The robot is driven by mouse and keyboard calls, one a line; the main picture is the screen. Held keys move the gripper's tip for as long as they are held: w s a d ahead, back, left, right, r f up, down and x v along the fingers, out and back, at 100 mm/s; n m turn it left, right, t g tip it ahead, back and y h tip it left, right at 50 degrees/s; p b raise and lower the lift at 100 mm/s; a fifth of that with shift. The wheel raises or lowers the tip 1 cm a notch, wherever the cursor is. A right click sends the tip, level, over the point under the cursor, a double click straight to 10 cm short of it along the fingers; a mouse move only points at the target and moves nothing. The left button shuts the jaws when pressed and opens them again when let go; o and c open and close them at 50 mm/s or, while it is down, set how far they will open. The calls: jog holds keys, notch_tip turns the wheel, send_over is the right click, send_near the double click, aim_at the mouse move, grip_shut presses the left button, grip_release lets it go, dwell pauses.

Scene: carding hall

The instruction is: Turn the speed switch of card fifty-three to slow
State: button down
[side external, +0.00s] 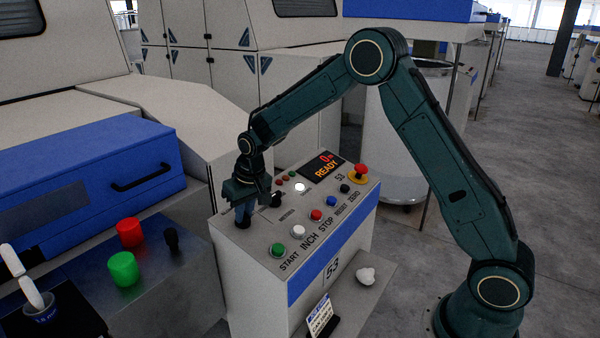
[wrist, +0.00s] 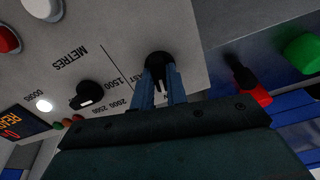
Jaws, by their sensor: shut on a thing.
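The speed switch is a black knob (side external: 243,223) near the far left corner of card fifty-three's sloping panel (side external: 250,238). In the wrist view the knob (wrist: 158,62) sits between my blue fingertips. My gripper (side external: 243,210), also in the wrist view (wrist: 160,82), points down and is shut on it. Part of a label ending in "AST" shows beside the knob. My fingers and gripper body hide most of the knob and its other lettering, so its setting is hard to read.
A second black knob (side external: 276,199), marked METRES, is close by. Several buttons, a READY display (side external: 325,165) and a red emergency stop (side external: 361,171) share the panel. Red (side external: 129,233) and green (side external: 123,269) cylinders stand on the metal bench left. White fluff (side external: 366,275) lies on the ledge below.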

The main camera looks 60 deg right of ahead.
jog(key=shift+n, duration=1.1)
jog(key=c, duration=1.4)
grip_release()
jog(key=v, duration=1.3)
jog(key=shift+r, duration=0.4)
